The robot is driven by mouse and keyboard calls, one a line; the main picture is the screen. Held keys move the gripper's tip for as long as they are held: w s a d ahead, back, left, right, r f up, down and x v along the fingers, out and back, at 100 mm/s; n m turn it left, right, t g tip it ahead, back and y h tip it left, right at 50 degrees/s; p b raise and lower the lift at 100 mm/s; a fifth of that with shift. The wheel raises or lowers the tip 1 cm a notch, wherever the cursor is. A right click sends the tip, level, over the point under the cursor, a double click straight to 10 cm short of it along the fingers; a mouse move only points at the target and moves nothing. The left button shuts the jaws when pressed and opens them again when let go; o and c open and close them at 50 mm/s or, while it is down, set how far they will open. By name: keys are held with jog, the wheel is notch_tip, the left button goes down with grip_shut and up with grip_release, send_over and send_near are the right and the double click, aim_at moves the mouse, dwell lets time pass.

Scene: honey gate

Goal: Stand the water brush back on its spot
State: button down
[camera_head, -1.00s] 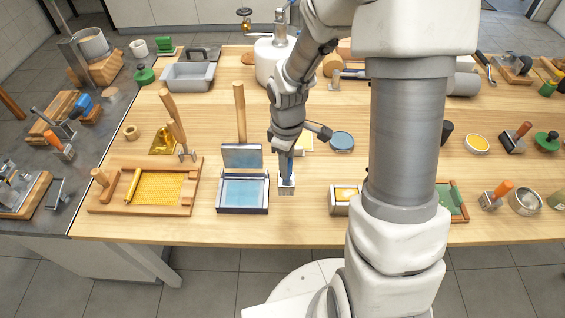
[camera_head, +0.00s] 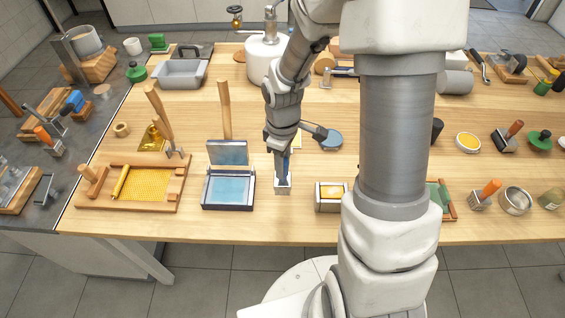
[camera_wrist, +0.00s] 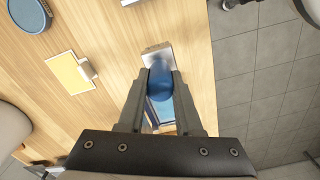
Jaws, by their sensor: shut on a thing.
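The water brush, with a blue handle (camera_wrist: 160,80) and a box-shaped metal lower part (camera_head: 283,185), is in my gripper (camera_head: 283,166). The fingers (camera_wrist: 160,95) are shut around the handle in the wrist view. The brush looks upright in the head view, metal part down, close to or on the wooden table. I cannot tell whether it touches the top.
A yellow pad (camera_wrist: 70,72) and a blue disc (camera_head: 330,138) lie behind my gripper. A wooden frame with yellow mesh (camera_head: 150,185) is farther left. Bare wood surrounds the brush, and the table's front edge (camera_head: 285,241) is near.

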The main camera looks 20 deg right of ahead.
aim_at(283, 182)
jog(key=shift+f+b, duration=2.3)
jog(key=shift+f, duration=0.7)
jog(key=shift+f+b, duration=0.8)
jog(key=shift+f, duration=0.25)
jog(key=c, duration=0.5)
grip_release()
jog(key=shift+r, duration=0.1)
jog(key=shift+r+p, duration=3.4)
jog(key=shift+r, duration=0.6)
